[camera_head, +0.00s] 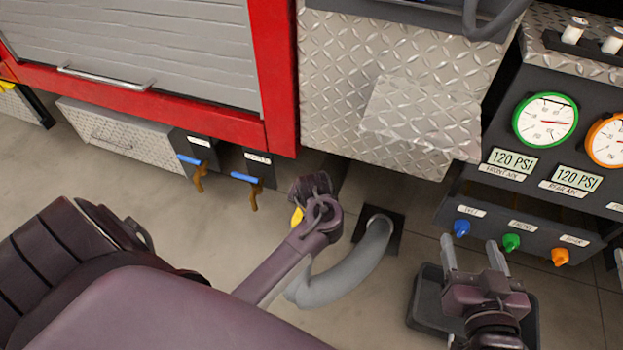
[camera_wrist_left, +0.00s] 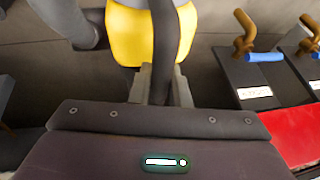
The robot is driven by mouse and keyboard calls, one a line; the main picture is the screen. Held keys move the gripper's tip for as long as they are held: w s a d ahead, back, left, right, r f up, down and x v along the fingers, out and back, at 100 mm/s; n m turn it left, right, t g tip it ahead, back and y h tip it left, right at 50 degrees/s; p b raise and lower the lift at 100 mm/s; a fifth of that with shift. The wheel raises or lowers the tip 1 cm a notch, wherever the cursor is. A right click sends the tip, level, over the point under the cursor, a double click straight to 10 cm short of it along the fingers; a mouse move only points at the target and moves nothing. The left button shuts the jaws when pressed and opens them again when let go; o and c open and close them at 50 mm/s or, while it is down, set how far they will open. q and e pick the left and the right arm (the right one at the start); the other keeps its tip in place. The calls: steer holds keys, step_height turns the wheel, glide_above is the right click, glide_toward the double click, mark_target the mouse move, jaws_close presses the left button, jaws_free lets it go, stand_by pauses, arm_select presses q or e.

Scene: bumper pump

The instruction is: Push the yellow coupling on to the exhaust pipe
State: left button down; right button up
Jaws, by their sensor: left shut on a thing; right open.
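The yellow coupling (camera_head: 297,216) shows only as a small patch in the head view, mostly hidden by my left arm. In the left wrist view the coupling (camera_wrist_left: 150,35) is large, with a dark upright bar in front of it. My left gripper (camera_wrist_left: 161,85) is shut on the coupling at that bar. A grey hose (camera_head: 345,285) curves on the floor from near the coupling; it also shows in the left wrist view (camera_wrist_left: 68,18). My right gripper (camera_head: 471,252) is open and empty near the pump panel.
The hose runs into a dark square floor plate (camera_head: 395,227). Two blue-and-brown valve handles (camera_head: 247,178) project beside the red truck body (camera_head: 275,70). The panel's blue knob (camera_head: 461,228) and green knob (camera_head: 511,243) are near my right gripper. A black tray (camera_head: 425,305) lies below it.

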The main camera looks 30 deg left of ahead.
arm_select(q)
steer(key=c, duration=1.3)
jaws_free()
steer(key=shift+w+r, duration=0.15)
steer(key=p+v, duration=0.5)
steer(key=v, duration=0.2)
steer(key=shift+r+p, duration=0.35)
steer(key=shift+p, duration=0.05)
steer(key=shift+d, duration=0.1)
